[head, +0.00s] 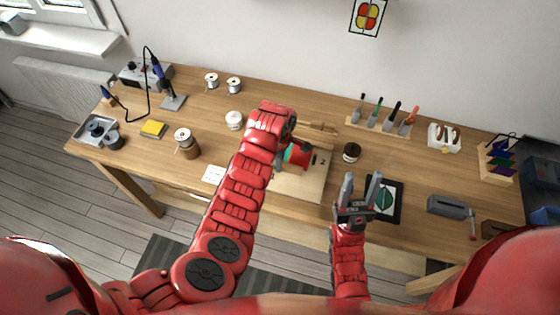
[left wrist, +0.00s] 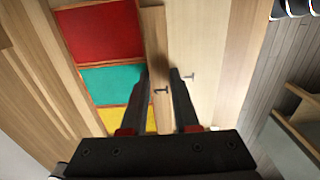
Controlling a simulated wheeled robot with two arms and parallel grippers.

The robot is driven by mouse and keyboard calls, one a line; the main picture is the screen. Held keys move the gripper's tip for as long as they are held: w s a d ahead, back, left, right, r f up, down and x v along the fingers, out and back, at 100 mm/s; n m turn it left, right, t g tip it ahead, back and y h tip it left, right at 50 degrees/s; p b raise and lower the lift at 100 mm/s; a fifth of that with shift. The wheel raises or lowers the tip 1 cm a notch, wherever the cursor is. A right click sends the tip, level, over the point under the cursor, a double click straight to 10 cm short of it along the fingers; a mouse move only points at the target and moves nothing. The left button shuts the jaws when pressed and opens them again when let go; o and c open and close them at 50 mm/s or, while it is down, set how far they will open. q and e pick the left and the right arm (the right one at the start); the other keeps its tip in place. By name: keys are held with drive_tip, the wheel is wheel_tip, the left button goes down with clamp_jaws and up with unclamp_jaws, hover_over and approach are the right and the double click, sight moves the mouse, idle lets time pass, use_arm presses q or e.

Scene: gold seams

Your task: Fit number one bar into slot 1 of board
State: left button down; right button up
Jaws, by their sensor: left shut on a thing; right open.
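The number one bar (left wrist: 154,45) is a narrow wooden strip marked 1. In the left wrist view my left gripper (left wrist: 160,73) is shut on it. The bar lies lengthwise beside the red, teal and yellow panels, with the pale board (left wrist: 203,50) and its printed 1 just to its right. I cannot tell whether the bar is seated in slot 1 or held above it. In the head view the board (head: 313,187) shows a printed 2, and my left arm covers part of it and the left gripper. My right gripper (head: 361,190) is open and empty, right of the board.
A black mat with a green leaf piece (head: 384,201) lies near my right gripper. A white card (head: 213,174) lies left of the board. A grey vise-like block (head: 450,207) is at right.

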use_arm(q)
drive_tip(key=shift+s+f, duration=0.1)
idle(0.7)
drive_tip(key=c, duration=0.6)
unclamp_jaws()
drive_tip(key=shift+o, duration=0.3)
drive_tip(key=o, duration=0.4)
drive_tip(key=shift+o, duration=0.2)
